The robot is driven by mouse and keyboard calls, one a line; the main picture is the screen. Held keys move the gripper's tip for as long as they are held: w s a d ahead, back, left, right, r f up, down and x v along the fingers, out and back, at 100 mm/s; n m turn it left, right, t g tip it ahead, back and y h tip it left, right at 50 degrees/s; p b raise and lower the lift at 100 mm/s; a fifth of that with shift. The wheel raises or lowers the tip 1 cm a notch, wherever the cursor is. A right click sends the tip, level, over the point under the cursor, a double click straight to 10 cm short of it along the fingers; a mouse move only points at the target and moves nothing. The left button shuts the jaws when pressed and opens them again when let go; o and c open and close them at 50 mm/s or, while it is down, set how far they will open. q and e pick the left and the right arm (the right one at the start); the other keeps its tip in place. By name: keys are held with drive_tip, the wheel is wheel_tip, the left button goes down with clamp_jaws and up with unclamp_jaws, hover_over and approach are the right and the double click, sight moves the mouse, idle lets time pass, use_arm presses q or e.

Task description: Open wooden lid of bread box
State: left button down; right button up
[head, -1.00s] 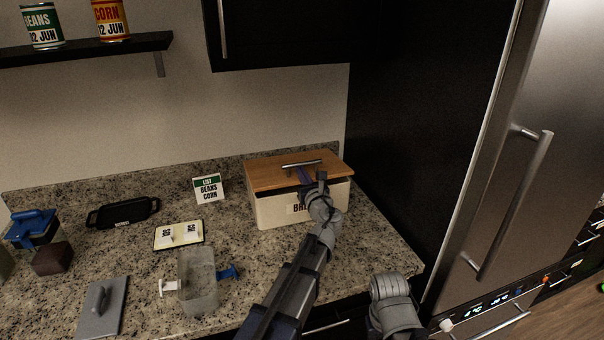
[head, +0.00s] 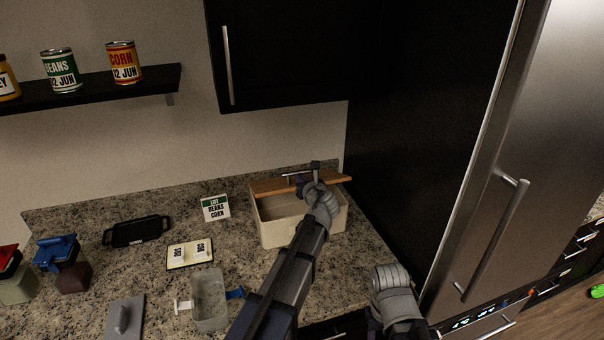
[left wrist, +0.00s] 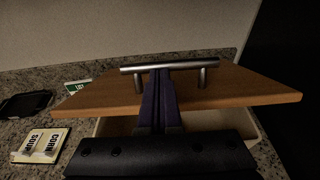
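The bread box (head: 268,228) is a cream bin on the counter, and much of its inside shows. Its wooden lid (head: 334,184) is at the back of the opening, raised and tilted, with a metal bar handle. The lid (left wrist: 225,88) and handle (left wrist: 190,64) show close up in the left wrist view. My left gripper (left wrist: 161,72) has its purple fingers together, their tips reaching under the bar; the bar does not appear clamped between them. In the head view my left gripper (head: 303,181) is at the lid, partly hidden by its wrist.
A list card (head: 215,208), a black tray (head: 137,231), a tile with two labelled pieces (head: 190,254) and a clear container (head: 209,300) stand left of the box. A dark panel and fridge (head: 490,200) close off the right. A cabinet (head: 285,55) hangs above.

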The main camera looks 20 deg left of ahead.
use_arm(q)
drive_tip(key=shift+g+h, duration=0.6)
drive_tip(key=shift+g, duration=0.2)
drive_tip(key=w+r+p, duration=0.1)
drive_tip(key=p, duration=0.1)
drive_tip(key=a+r+p, duration=0.1)
drive_tip(key=r+p, duration=0.1)
drive_tip(key=w+r+p, duration=0.1)
drive_tip(key=p, duration=0.1)
drive_tip(key=shift+w+a+r, duration=0.2)
drive_tip(key=shift+w+a, duration=0.15)
drive_tip(key=w+a+r+p, duration=0.3)
drive_tip(key=w+r+p, duration=0.1)
drive_tip(key=w, duration=0.1)
drive_tip(key=shift+a, duration=0.25)
